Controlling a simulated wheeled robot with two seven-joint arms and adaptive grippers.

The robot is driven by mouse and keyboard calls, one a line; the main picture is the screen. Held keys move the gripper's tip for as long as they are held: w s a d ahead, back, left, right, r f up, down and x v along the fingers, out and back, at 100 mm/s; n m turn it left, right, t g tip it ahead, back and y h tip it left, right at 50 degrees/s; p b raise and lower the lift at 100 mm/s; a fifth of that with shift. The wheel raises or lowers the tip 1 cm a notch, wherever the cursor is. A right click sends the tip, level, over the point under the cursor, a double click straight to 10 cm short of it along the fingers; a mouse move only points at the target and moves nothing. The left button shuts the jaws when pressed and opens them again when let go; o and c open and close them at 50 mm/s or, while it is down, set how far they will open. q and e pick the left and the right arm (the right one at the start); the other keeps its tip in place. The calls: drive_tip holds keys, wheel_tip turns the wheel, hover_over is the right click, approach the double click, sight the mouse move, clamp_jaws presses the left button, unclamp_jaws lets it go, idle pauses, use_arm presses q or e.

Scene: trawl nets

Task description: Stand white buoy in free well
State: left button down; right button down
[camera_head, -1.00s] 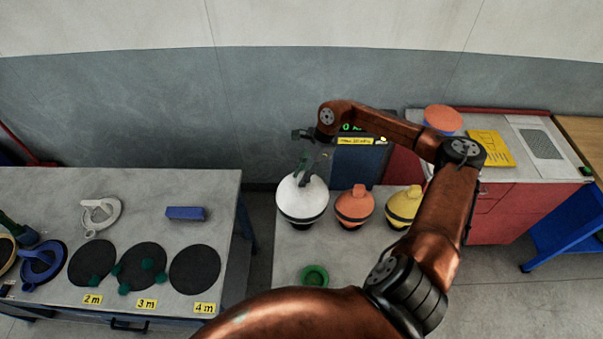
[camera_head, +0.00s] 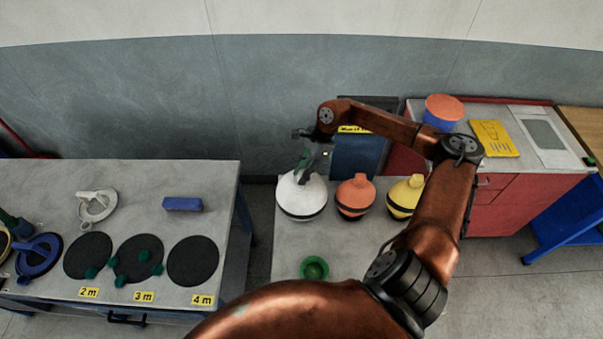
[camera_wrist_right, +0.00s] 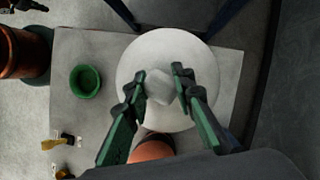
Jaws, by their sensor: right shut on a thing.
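The white buoy (camera_head: 301,198), a round body with a dark band and a narrow top, is upright at the back left of the grey middle table. My right gripper (camera_head: 304,171) reaches down from above and is shut on its top. In the right wrist view the two green fingers (camera_wrist_right: 160,88) sit on either side of the white knob, with the white body (camera_wrist_right: 152,60) below. A green ring-shaped well (camera_head: 314,268) is empty near the front of that table; it also shows in the right wrist view (camera_wrist_right: 86,81). My left gripper is not in view.
An orange buoy (camera_head: 355,196) and a yellow buoy (camera_head: 405,197) stand in a row to the right of the white one. The left table (camera_head: 140,200) holds black discs, rings and a blue block (camera_head: 183,204). A red cabinet (camera_head: 500,200) is at right.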

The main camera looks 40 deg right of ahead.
drive_tip(key=shift+f+b, duration=0.5)
drive_tip(key=shift+f, duration=0.05)
drive_tip(key=c, duration=1.6)
unclamp_jaws()
drive_tip(key=shift+f, duration=0.15)
drive_tip(key=v, duration=1.2)
